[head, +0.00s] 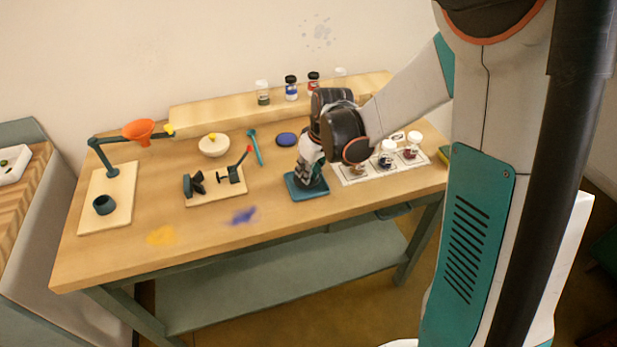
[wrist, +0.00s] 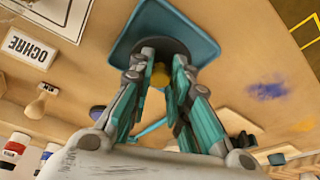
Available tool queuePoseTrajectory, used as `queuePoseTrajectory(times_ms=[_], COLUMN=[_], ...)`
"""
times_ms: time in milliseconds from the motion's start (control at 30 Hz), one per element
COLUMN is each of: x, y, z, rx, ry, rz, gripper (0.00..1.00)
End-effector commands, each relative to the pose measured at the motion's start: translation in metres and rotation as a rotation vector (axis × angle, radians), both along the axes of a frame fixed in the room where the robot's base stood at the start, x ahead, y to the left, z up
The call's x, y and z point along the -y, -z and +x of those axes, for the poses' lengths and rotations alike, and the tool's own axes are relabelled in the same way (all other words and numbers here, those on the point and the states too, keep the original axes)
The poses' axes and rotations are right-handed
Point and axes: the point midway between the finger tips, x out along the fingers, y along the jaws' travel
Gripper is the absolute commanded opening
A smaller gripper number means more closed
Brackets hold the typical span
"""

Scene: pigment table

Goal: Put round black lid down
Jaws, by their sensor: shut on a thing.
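The round black lid (wrist: 168,45) shows between my fingertips in the wrist view, with a yellow knob on it. My gripper (wrist: 163,62) is shut on the lid, pointing down. The lid is over the teal square tray (wrist: 203,44), inside its rim as seen from the wrist. I cannot tell whether the lid touches the tray floor. In the head view my gripper (head: 310,178) is low over the tray (head: 292,191), and the lid is mostly hidden by the fingers.
Right of the tray is a white rack (head: 349,179) with jars. Left are a clamp board (head: 212,193), a teal spoon-like tool (head: 255,147), a white bowl (head: 214,150) and a funnel stand (head: 110,195). Jars (head: 291,88) stand on the back shelf. The table front is clear except powder stains.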

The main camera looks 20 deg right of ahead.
Motion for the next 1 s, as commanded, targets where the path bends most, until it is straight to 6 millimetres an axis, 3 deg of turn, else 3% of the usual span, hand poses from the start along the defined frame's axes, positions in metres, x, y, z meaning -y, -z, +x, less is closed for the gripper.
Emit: queuePoseTrajectory(times_ms=[100, 467, 500, 600, 1000], x=[0.0001, 0.0000, 0.0000, 0.0000, 0.0001], y=[0.0176, 0.0203, 0.0208, 0.0198, 0.0151], z=[0.0003, -0.0001, -0.0001, -0.0002, -0.0002], rx=[0.000, 0.000, 0.000, 0.000, 0.000], ry=[0.000, 0.000, 0.000, 0.000, 0.000], rz=[0.000, 0.000, 0.000, 0.000, 0.000], gripper=[0.00, 0.00, 0.20, 0.37, 0.37])
